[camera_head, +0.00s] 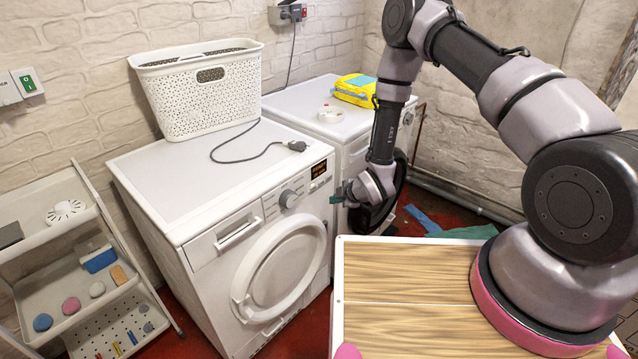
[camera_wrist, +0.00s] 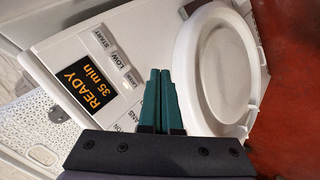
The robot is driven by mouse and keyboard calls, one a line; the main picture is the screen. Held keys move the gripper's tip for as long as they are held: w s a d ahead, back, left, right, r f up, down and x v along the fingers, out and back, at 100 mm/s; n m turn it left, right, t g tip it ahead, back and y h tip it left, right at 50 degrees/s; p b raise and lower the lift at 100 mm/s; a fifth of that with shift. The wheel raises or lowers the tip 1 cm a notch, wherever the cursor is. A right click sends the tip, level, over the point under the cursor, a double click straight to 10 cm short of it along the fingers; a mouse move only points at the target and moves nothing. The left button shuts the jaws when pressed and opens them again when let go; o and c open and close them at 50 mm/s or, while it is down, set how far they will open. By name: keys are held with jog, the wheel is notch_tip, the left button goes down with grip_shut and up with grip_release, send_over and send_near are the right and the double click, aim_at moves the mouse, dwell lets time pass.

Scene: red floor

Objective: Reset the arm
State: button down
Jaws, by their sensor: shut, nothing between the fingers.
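My gripper (camera_head: 338,196) is in front of the right side of the near washing machine (camera_head: 150,188), close to its control panel. In the wrist view my gripper's two green fingers (camera_wrist: 160,95) lie together, with nothing between them. Behind them the wrist view shows the panel's display (camera_wrist: 87,84), which reads "READY 35 min", and the round door (camera_wrist: 222,65), which looks closed. My arm (camera_head: 385,130) reaches up from my base at the right and bends down to the gripper.
A white basket (camera_head: 200,95) and a cable with a plug (camera_head: 255,157) are on the near machine. A second machine (camera_head: 290,100) beside it bears a yellow packet (camera_head: 356,88). A shelf cart (camera_head: 40,235) stands at left. Blue-green cloths (camera_head: 465,232) lie on the red floor.

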jog(key=w+d+r+m+h, duration=0.1)
jog(key=w+d+r+m, duration=0.25)
jog(key=r, duration=0.55)
jog(key=w+d+r+m+h, duration=0.1)
jog(key=w+d+r+m, duration=0.2)
jog(key=r, duration=0.6)
jog(key=s+d+r+m+t+h, duration=0.1)
jog(key=d+r+m, duration=0.3)
jog(key=r, duration=0.6)
jog(key=s+d+r+m+h, duration=0.1)
jog(key=d+r+m, duration=0.1)
jog(key=d+r, duration=0.65)
jog(key=s+d+r+m, duration=0.4)
jog(key=s+r+m, duration=0.2)
jog(key=s+r, duration=0.85)
jog(key=s+d+r+m, duration=0.1)
jog(key=s+r+m, duration=0.2)
jog(key=s, duration=0.4)
jog(key=s+d+r+m, duration=0.1)
jog(key=s+r+m, duration=0.2)
jog(key=s, duration=0.4)
jog(key=shift+s+r+g, duration=0.3)
jog(key=shift+s+g, duration=0.05)
jog(key=shift+g, duration=0.05)
